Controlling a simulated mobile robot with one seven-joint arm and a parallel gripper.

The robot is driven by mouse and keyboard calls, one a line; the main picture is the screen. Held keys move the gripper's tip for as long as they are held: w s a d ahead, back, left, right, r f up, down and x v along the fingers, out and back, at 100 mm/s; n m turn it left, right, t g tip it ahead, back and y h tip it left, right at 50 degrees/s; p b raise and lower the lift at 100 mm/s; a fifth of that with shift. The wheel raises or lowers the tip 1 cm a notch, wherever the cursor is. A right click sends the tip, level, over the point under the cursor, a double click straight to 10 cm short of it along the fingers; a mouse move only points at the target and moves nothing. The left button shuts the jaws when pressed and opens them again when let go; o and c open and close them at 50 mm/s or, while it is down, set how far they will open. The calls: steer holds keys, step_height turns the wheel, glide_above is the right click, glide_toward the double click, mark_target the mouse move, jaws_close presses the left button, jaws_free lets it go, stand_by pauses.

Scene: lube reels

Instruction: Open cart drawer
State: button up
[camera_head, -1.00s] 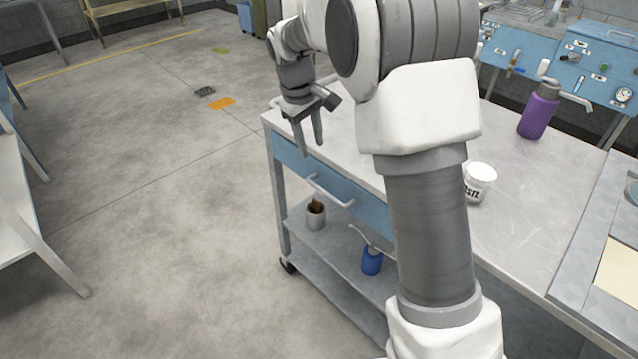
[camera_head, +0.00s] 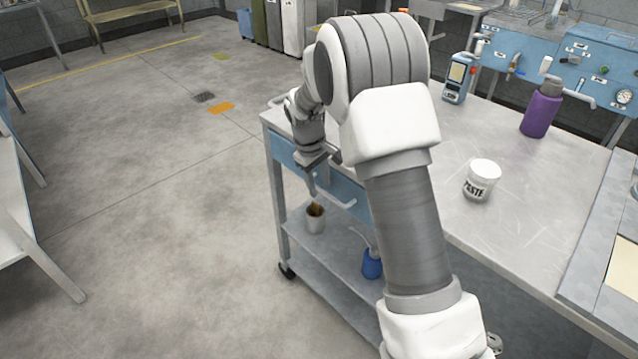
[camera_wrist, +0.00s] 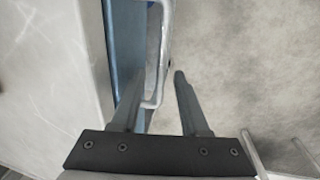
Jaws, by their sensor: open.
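The cart (camera_head: 520,215) has a blue drawer (camera_head: 345,190) under its top, and the drawer front looks flush with the frame. A pale bar handle (camera_head: 345,205) stands out from the drawer front; in the wrist view this handle (camera_wrist: 164,45) runs between my two fingers. My gripper (camera_head: 312,186) is open at the drawer front, by the left part of the handle. In the wrist view my gripper (camera_wrist: 158,76) has one finger on the drawer side and one on the outer side of the handle. I cannot tell whether either finger touches it.
On the cart top stand a white paste tub (camera_head: 482,180), a purple bottle (camera_head: 541,109) and a blue handheld device (camera_head: 459,78). The lower shelf holds a grey cup (camera_head: 315,220) and a blue oil can (camera_head: 372,264).

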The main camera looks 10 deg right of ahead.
jaws_close()
stand_by(1.4)
